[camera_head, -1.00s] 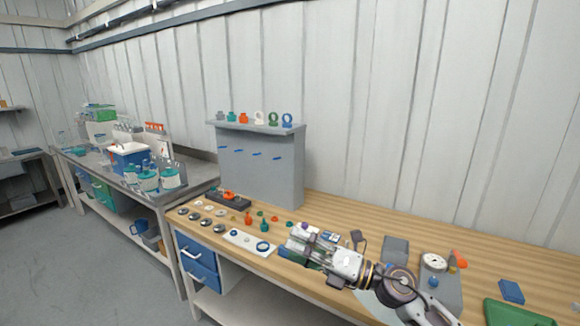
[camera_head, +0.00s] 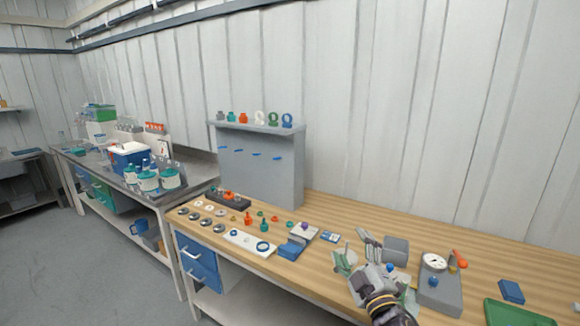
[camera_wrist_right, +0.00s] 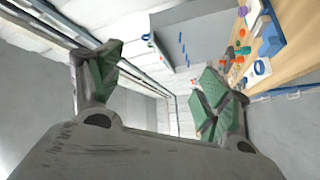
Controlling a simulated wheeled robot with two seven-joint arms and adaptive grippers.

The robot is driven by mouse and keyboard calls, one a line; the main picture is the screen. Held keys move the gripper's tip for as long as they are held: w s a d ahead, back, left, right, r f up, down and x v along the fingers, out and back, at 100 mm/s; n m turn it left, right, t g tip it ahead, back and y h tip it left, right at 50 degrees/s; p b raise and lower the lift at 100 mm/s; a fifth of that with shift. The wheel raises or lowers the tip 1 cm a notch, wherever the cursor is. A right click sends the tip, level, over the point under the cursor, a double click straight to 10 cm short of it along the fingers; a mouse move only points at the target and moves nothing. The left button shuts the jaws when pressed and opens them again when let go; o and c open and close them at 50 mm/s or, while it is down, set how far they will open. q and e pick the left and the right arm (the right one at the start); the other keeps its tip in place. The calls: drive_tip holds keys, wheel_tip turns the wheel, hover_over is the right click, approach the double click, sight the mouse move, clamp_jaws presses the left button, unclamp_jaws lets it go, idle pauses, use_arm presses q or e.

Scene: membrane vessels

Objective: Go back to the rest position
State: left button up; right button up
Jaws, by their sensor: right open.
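My right gripper (camera_head: 376,272) is over the front part of the wooden bench in the head view, with its fingers spread apart. In the right wrist view my right gripper (camera_wrist_right: 163,70) shows its two green-padded fingers wide apart with nothing between them. My left gripper is in neither view.
The wooden bench (camera_head: 330,270) holds a blue block (camera_head: 290,250), a white plate with rings (camera_head: 240,238), a grey block (camera_head: 396,248), a gauge unit (camera_head: 440,290) and a green tray (camera_head: 515,314). A grey panel (camera_head: 262,170) stands behind. Open air lies above the bench.

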drive_tip(key=s+d+f+m+g+h, duration=0.2)
drive_tip(key=s+d+f+m+g, duration=0.2)
drive_tip(key=f, duration=0.5)
drive_tip(key=s+d+f+m+g+h, duration=0.3)
drive_tip(key=s+f+m+g, duration=0.15)
drive_tip(key=f, duration=0.35)
drive_tip(key=s+f+m+g+y, duration=0.1)
drive_tip(key=s+f+g, duration=0.35)
drive_tip(key=s, duration=0.45)
drive_tip(key=s+f+m+g+y, duration=0.1)
drive_tip(key=s+f+m+g, duration=0.15)
drive_tip(key=s+f, duration=0.45)
drive_tip(key=s+f+g, duration=0.1)
drive_tip(key=s+f, duration=0.1)
drive_tip(key=f, duration=1.4)
drive_tip(key=s+f+g, duration=0.1)
drive_tip(key=s+f, duration=0.1)
drive_tip(key=f, duration=1.4)
drive_tip(key=s+d+f, duration=0.2)
drive_tip(key=s+f, duration=0.8)
drive_tip(key=s, duration=0.1)
drive_tip(key=s+d+f+n+g, duration=0.1)
drive_tip(key=s+d+f, duration=0.1)
drive_tip(key=s+f, duration=0.7)
drive_tip(key=shift+s+f, duration=0.4)
drive_tip(key=shift+s, duration=0.6)
